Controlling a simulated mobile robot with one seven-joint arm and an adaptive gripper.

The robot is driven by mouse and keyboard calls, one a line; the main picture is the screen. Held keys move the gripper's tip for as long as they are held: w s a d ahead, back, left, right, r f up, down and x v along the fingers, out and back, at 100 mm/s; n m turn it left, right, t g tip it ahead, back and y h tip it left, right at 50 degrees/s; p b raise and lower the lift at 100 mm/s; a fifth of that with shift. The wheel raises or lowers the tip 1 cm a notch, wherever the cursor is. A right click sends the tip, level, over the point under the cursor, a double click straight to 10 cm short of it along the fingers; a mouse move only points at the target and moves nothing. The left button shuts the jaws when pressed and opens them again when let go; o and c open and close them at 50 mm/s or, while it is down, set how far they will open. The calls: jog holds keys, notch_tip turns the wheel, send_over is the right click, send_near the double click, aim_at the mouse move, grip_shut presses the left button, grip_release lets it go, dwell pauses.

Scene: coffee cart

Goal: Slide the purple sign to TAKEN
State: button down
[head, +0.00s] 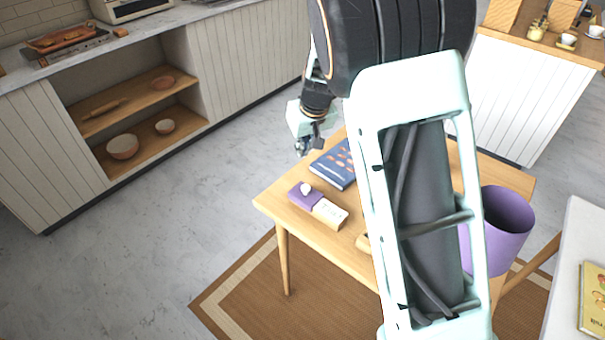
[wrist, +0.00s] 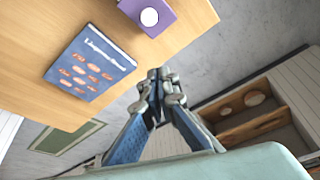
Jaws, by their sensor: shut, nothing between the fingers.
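The purple sign (head: 305,194) is a block with a white round knob (head: 306,187). It sits at the left end of a light base (head: 330,213) near the front left edge of the wooden table. Dark marks show on the base's white face, too small to read. In the wrist view the purple sign (wrist: 153,14) is at the top, partly cut off. My gripper (head: 309,147) is above and behind the sign, beyond the table's left edge. In the wrist view my gripper (wrist: 160,82) is shut and empty, apart from the sign.
A blue book (head: 334,165) lies on the wooden table (head: 270,203) behind the sign; it also shows in the wrist view (wrist: 90,62). A purple bin (head: 508,225) stands at the right. My arm hides the table's middle. Open floor (head: 220,170) lies left of the table.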

send_over(301, 185)
jog(key=w+a, duration=0.1)
jog(key=w, duration=0.1)
notch_tip(301, 185, down, 10)
jog(key=shift+s+d+r, duration=0.1)
jog(key=shift+s+d, duration=0.15)
jog(key=shift+s, duration=0.3)
jog(key=shift+s+d+r, duration=0.1)
jog(key=shift+s+d, duration=0.15)
jog(key=shift+s, duration=0.25)
jog(key=shift+s+d+f, duration=0.25)
jog(key=shift+s+d, duration=0.1)
jog(key=shift+s, duration=0.35)
jog(key=shift+s+d+f+b, duration=0.15)
jog(key=shift+s+d+b, duration=0.1)
jog(key=shift+d+b, duration=0.2)
jog(key=s+d+b, duration=0.1)
jog(key=d, duration=0.1)
jog(key=s+d+b, duration=0.3)
jog(key=s+d, duration=0.1)
jog(key=shift+s+d+b, duration=0.25)
jog(key=shift+d+b, duration=0.1)
